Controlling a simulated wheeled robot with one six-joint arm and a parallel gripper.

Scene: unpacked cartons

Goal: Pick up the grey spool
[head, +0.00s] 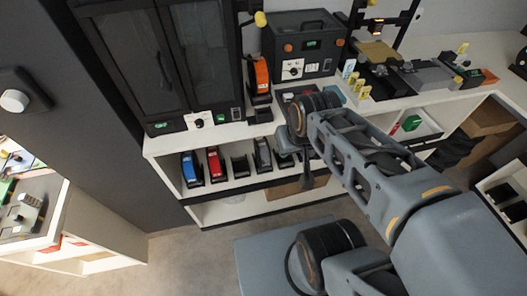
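A grey spool (263,154) stands upright in a dark holder on the shelf under the worktop, in the head view. My arm reaches in from the right, over the worktop's front edge. My gripper (308,182) seems to be the small dark end hanging below the wrist, right of the grey spool and apart from it in the picture. Its fingers are too small and dark to tell whether they are open.
A blue spool (191,168) and a red spool (215,166) stand left of the empty holder (240,166). An orange spool (260,77) is on a stand on the white worktop (225,133) above. A dark cabinet (155,60) stands at left.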

